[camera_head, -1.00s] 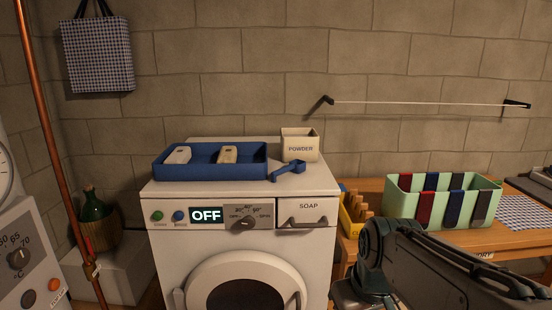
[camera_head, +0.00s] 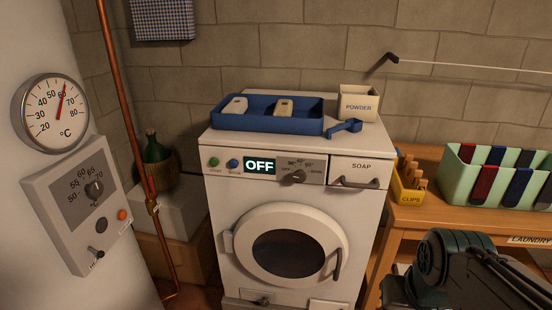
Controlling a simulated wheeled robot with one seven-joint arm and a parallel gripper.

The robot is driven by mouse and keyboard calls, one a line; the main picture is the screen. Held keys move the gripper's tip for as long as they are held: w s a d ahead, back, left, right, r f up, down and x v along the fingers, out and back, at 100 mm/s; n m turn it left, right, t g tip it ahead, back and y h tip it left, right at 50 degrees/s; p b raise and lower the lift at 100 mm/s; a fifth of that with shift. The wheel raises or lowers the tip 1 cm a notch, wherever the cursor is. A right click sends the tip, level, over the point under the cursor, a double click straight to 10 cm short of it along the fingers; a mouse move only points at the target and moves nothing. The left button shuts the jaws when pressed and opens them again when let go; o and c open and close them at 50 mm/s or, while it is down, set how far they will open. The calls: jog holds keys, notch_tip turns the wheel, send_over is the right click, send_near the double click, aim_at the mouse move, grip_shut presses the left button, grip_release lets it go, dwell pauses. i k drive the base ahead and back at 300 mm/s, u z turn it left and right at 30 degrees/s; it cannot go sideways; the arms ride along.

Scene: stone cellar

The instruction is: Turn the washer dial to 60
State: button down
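The washer (camera_head: 215,190) is white and stands against the stone wall with its round door shut. Its dial (camera_head: 293,177) is a dark knob on the grey panel, with small markings around it. The display (camera_head: 260,166) beside it reads OFF. A green button (camera_head: 214,162) and a blue button (camera_head: 234,163) sit left of the display. My arm shows at the lower right, in front of the table and apart from the washer. My gripper's fingers are not in view.
A blue tray (camera_head: 230,123), a blue scoop (camera_head: 343,128) and a POWDER box (camera_head: 358,103) are on the washer. The SOAP drawer (camera_head: 340,171) is shut. A wall control box (camera_head: 50,195) and thermometer (camera_head: 25,110) are at left. A table (camera_head: 425,218) stands at right.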

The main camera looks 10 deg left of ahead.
aim_at(299, 176)
jog(key=k, duration=0.5)
jog(key=u, duration=1.7)
jog(key=i, duration=1)
jog(key=z, duration=2.2)
